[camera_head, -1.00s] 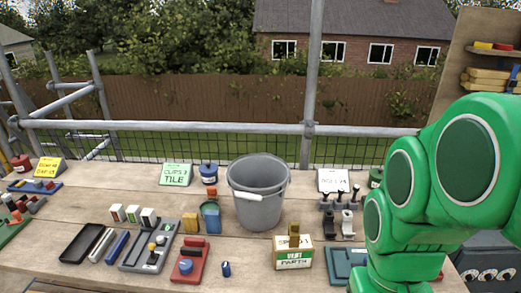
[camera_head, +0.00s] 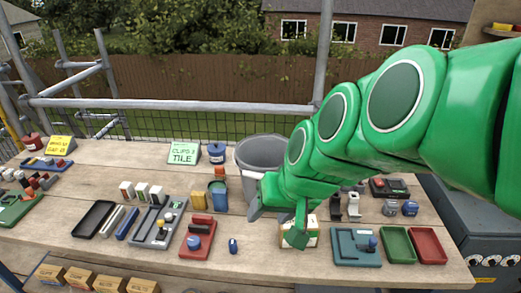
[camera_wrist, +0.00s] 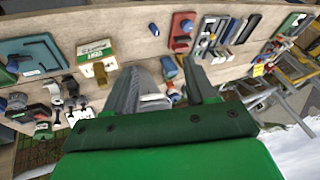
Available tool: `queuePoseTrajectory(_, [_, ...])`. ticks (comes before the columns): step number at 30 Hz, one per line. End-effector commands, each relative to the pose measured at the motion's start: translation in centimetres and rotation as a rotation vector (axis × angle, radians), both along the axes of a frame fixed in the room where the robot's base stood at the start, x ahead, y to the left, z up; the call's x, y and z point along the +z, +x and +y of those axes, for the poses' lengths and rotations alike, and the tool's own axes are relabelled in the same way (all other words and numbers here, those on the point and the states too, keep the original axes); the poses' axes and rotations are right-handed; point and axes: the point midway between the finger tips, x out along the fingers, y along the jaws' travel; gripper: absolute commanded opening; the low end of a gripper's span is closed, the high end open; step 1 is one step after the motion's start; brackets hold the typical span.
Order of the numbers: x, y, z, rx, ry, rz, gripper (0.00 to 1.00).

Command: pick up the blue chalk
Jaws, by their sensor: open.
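A small blue piece (camera_head: 233,246) lies alone near the table's front edge, right of a red block holder. It also shows in the wrist view (camera_wrist: 154,29), near the top. A longer blue bar (camera_head: 127,223) lies farther left, beside a pale bar. I cannot tell for certain which of the two is the chalk; neither is in my grip. My gripper (camera_head: 278,222) is open and empty, above the table to the right of the small blue piece. In the wrist view my gripper (camera_wrist: 162,66) has its two fingers apart, with the small piece beyond the tips.
The vent parts box (camera_head: 312,238) is partly hidden behind my gripper. A grey bucket (camera_head: 258,145) stands behind it. The red holder (camera_head: 197,240) stands just left of the small blue piece. Green (camera_head: 398,244) and red (camera_head: 428,246) trays lie at the right.

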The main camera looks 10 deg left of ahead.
Motion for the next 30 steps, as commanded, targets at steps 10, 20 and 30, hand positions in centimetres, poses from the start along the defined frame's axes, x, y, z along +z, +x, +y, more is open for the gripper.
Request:
queuePoseTrajectory(10, [4.0,7.5,11.8,-0.019,0.257,-0.274,0.55])
queuePoseTrajectory(20, [6.5,12.4,18.8,-0.166,0.394,-0.471,0.55])
queuePoseTrajectory(30, [5.5,15.2,21.6,-0.386,0.377,-0.633,0.55])
